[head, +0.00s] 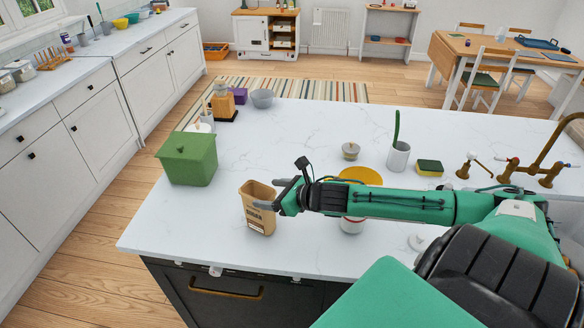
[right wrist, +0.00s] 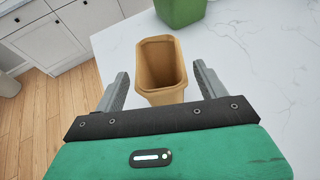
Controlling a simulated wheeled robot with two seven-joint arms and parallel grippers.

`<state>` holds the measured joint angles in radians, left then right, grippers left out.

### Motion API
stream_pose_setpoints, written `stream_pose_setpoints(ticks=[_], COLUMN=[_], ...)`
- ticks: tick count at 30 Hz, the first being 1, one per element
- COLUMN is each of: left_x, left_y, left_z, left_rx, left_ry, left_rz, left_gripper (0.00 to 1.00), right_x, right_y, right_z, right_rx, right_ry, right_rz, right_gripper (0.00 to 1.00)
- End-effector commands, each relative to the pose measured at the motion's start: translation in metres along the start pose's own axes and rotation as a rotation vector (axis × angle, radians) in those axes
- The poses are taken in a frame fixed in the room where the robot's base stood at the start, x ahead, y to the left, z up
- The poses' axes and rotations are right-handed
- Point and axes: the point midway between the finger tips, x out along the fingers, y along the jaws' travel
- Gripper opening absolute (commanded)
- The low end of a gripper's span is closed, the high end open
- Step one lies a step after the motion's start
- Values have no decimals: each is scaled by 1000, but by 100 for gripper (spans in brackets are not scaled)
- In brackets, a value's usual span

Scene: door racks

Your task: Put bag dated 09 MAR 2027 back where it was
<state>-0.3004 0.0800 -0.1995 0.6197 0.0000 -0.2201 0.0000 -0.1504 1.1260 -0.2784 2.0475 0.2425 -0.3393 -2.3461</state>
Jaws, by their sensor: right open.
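A brown open-topped paper bag (head: 259,209) stands upright on the white island worktop (head: 190,228), near its front edge. Dark print and a small pale label show on its front, but I cannot read a date. My right gripper (head: 279,203) is at the bag's right side. In the right wrist view the bag (right wrist: 162,68) stands between and slightly beyond the two open fingers of the gripper (right wrist: 161,76), with a gap on each side. The bag looks empty inside. My left gripper is not in view.
A green lidded bin (head: 188,158) stands behind the bag to the left. A yellow round thing (head: 360,175), a grey cup (head: 398,156) and a sponge (head: 430,168) are beyond my right arm. The worktop left of the bag is clear.

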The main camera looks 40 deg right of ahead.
Motion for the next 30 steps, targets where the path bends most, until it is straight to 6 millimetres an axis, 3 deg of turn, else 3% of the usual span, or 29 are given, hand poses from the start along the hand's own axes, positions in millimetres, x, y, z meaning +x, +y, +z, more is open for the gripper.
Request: stream_pose_setpoints(ticks=[17,30], left_x=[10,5], left_y=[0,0], left_z=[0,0], left_rx=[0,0], left_ry=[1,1], left_rz=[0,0], left_gripper=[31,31], right_x=[-44,-68], right_y=[2,1], right_z=[-1,0], right_rx=[-3,0], right_ry=[4,2], right_rz=[4,2], right_gripper=[74,74])
